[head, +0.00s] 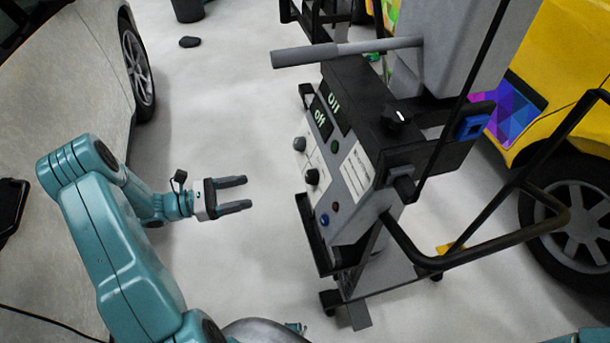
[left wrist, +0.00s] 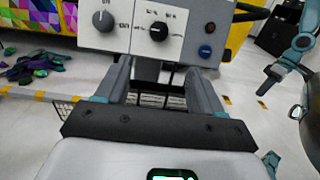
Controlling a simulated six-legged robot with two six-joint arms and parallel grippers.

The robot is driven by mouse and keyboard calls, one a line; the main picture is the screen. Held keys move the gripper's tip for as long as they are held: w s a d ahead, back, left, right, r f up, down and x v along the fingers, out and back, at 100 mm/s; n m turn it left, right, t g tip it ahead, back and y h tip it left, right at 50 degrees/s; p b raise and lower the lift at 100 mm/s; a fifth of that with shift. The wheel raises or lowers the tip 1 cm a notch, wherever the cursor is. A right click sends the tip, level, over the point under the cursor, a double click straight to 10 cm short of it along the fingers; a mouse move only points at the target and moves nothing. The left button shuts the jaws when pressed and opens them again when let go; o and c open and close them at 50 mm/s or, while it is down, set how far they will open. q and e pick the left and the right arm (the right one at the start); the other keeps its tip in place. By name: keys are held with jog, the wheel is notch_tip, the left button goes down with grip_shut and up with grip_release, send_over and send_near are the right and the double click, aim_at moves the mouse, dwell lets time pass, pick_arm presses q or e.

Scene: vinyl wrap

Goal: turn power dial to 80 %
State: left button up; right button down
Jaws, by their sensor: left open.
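The grey control panel (head: 343,190) of a wheeled machine faces left in the head view. It carries a grey dial (head: 299,143) and a black dial (head: 312,176). In the left wrist view the grey dial (left wrist: 103,21) is at upper left, and the black dial (left wrist: 158,32) is near the middle. Their labels are too small to read, so I cannot tell which is for power. My left gripper (head: 240,192) is open and empty, left of the panel and apart from it. Its fingers (left wrist: 158,66) point toward the black dial. My right gripper (left wrist: 268,82) seems to show small at the right.
A red button (head: 334,207) and a blue button (head: 324,220) sit low on the panel. A display reads "Off" (head: 319,118). A grey bar (head: 345,51) juts left above the panel. A car (head: 65,90) stands left, a yellow vehicle (head: 565,60) right.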

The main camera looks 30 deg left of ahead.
aim_at(307, 177)
pick_arm(q)
jog(key=p+x, duration=0.1)
jog(key=x, duration=1.5)
jog(key=shift+w+p, duration=0.1)
jog(key=shift+p, duration=0.25)
jog(key=shift+c, duration=0.4)
jog(key=c, duration=1)
